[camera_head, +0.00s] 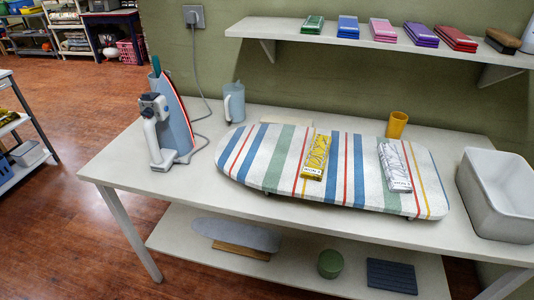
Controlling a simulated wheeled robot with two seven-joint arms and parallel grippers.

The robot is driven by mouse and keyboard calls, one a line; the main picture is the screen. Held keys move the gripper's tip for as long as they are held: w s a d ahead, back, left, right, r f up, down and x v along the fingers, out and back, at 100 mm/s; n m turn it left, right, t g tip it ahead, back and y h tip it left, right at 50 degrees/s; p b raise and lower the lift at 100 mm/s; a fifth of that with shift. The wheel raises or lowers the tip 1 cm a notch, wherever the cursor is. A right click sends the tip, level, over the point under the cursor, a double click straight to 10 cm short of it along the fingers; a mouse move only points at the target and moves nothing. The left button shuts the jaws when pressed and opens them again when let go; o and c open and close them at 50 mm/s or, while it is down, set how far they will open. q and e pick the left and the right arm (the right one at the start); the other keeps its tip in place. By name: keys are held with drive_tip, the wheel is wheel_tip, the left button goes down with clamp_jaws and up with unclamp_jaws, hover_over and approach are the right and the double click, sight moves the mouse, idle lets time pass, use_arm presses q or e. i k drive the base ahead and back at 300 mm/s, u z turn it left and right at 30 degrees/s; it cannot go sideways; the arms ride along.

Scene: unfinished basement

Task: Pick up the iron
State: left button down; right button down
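The iron (178,128) stands upright on its heel near the left end of the white table (120,160). It has a blue-grey body, a red edge, a pale handle facing left and a dark knob near the handle's top. Its pointed tip is up. A grey cord runs from near it across the tabletop and up to a wall outlet (194,17). Neither of my grippers shows in the head view, and nothing is touching the iron.
A striped ironing board (270,160) with two patterned packets lies right of the iron. A light blue jug (234,103) stands behind, a yellow cup (396,125) and white bin (500,195) to the right. A wall shelf (270,28) overhangs the table's back.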

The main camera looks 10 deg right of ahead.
sight(175, 132)
drive_tip(key=u, duration=1.8)
drive_tip(key=i, duration=1.75)
drive_tip(key=z, duration=4.1)
drive_tip(key=k, duration=0.9)
drive_tip(key=u, duration=1.05)
drive_tip(key=i, duration=0.5)
